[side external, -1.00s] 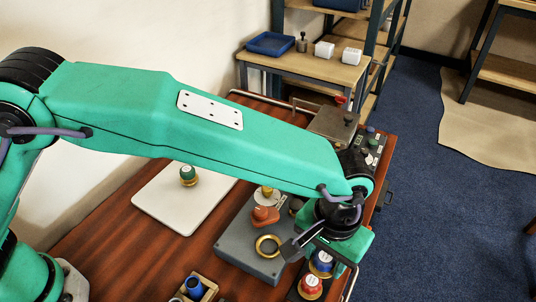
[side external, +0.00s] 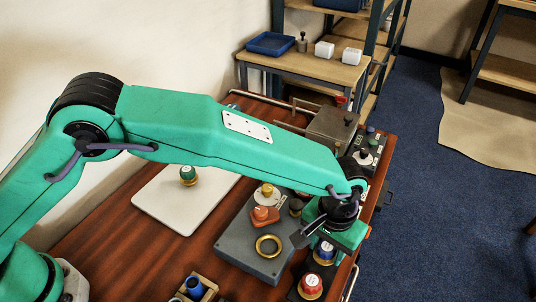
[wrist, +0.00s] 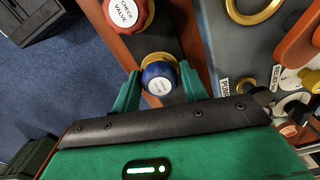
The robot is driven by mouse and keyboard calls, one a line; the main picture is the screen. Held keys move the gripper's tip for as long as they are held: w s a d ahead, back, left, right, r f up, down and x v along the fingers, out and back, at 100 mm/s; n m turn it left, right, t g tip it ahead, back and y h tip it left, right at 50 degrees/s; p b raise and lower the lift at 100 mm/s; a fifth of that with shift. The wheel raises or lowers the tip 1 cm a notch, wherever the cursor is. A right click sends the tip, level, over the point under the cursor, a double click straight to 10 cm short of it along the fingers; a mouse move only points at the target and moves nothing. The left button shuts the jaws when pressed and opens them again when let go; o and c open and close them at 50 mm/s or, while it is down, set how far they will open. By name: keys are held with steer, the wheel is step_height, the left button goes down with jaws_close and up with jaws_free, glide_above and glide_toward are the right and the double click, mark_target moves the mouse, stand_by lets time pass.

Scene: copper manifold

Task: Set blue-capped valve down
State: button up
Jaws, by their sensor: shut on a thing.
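The blue-capped valve (wrist: 160,78) has a round blue cap with a white label and a brass base. My gripper (wrist: 160,72) is shut on it, with a green finger on each side of the cap in the wrist view. In the side view the valve (side external: 326,250) shows upright below my gripper, over a dark strip (side external: 296,295) near the table's right edge. I cannot tell whether its base touches the strip. The red-capped check valve (side external: 311,284) stands on the same strip, close by on the near side; it also shows in the wrist view (wrist: 124,12).
A grey block (side external: 233,247) with a brass ring (side external: 268,246) and an orange-handled part (side external: 264,215) lies just left of the strip. A green-capped valve (side external: 188,175) stands on a white board (side external: 165,207). A blue part sits in a wooden holder (side external: 208,283) in front.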

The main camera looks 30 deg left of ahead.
mark_target(327, 245)
steer(key=shift+f, duration=0.6)
steer(key=shift+f, duration=0.15)
steer(key=o, duration=1)
steer(key=shift+o, duration=0.2)
step_height(327, 245, up, 12)
steer(key=shift+r, duration=0.2)
